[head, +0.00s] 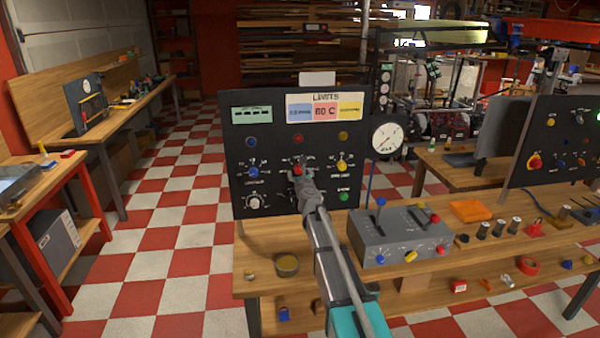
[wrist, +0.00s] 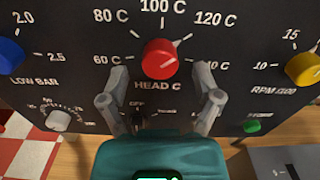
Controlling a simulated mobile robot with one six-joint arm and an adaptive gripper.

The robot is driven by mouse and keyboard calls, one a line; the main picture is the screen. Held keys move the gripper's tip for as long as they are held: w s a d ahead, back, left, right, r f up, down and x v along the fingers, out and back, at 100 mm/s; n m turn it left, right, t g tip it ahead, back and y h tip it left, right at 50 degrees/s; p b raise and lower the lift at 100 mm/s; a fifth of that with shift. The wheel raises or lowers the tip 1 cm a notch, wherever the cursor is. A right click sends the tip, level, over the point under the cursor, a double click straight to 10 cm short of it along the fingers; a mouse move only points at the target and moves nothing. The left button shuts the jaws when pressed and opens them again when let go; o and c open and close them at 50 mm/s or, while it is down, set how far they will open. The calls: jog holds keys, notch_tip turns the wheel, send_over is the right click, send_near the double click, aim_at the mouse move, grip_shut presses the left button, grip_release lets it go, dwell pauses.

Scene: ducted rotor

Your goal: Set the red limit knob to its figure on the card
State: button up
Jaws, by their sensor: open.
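The red limit knob (wrist: 160,59), labelled HEAD C, is on the black panel (head: 240,185); its scale shows 60, 80, 100 and 120 C. A pale line on its upper right side seems to point toward 120 C. My gripper (wrist: 160,76) is open, its fingertips to the lower left and lower right of the knob, apart from it. In the head view the knob (head: 298,169) shows just above my gripper (head: 299,174). The LIMITS card (head: 325,108) at the panel's top has blue, red and yellow fields; the red one reads 60 C or 80 C, too blurred to be sure.
A blue knob (wrist: 9,56) stands left of the red one and a yellow knob (wrist: 304,69) right. A pale knob (wrist: 59,120) and a green button (wrist: 252,126) are lower. A grey control box (head: 400,238) stands on the bench right of my arm.

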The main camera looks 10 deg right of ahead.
jog(key=shift+w, duration=0.75)
